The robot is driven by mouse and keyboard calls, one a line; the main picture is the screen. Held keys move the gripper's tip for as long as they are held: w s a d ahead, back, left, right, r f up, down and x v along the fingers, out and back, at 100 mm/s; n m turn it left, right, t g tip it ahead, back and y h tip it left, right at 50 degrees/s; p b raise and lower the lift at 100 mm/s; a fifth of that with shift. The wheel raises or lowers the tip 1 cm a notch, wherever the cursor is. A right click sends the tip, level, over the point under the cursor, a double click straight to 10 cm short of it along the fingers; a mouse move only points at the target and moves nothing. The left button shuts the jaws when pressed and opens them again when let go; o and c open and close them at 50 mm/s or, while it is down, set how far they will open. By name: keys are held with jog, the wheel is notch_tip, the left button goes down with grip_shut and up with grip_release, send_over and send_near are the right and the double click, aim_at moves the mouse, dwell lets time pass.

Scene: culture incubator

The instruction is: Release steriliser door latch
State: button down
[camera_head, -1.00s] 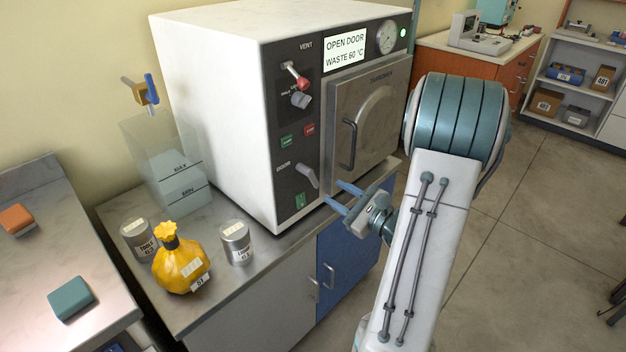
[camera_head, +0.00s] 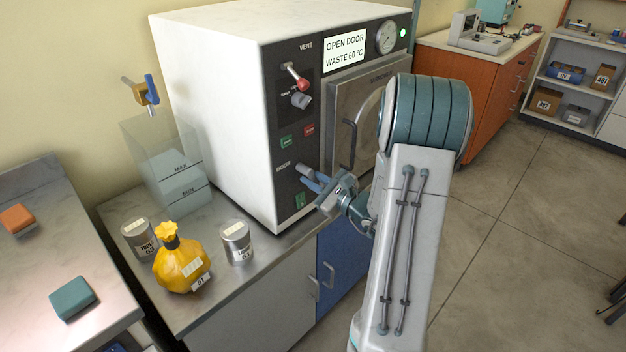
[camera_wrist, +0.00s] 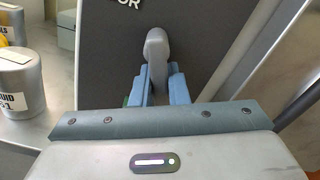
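The steriliser (camera_head: 215,95) is a white box with a dark front panel and a closed metal door (camera_head: 350,110). Its door latch (camera_head: 303,169) is a short grey lever beside the word DOOR. In the wrist view the latch (camera_wrist: 157,48) stands upright, straight ahead, with its lower end between my fingertips. My gripper (camera_head: 313,182) reaches in from the right at the latch, its blue fingers partly covering it. In the wrist view my gripper (camera_wrist: 158,88) looks open, one finger on each side of the lever. Whether the fingers touch it I cannot tell.
The door's curved handle (camera_head: 348,145) is close above my gripper. A red-tipped vent lever (camera_head: 298,80) is higher on the panel. The display reads OPEN DOOR, WASTE 60 °C.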

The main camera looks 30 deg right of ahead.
jog(key=shift+s+a+f+m+p, duration=0.1)
jog(key=shift+a+m+p, duration=0.15)
jog(key=shift+m, duration=0.6)
jog(key=shift+s+a+m+p, duration=0.1)
jog(key=shift+a+m+p, duration=0.15)
jog(key=shift+m, duration=0.65)
jog(key=shift+s+a+f+m+p, duration=0.15)
jog(key=shift+m+p, duration=0.2)
jog(key=shift+m, duration=0.5)
jog(key=shift+w+r, duration=0.1)
jog(key=c, duration=1.4)
grip_release()
jog(key=v, duration=1.4)
jog(key=shift+b, duration=0.4)
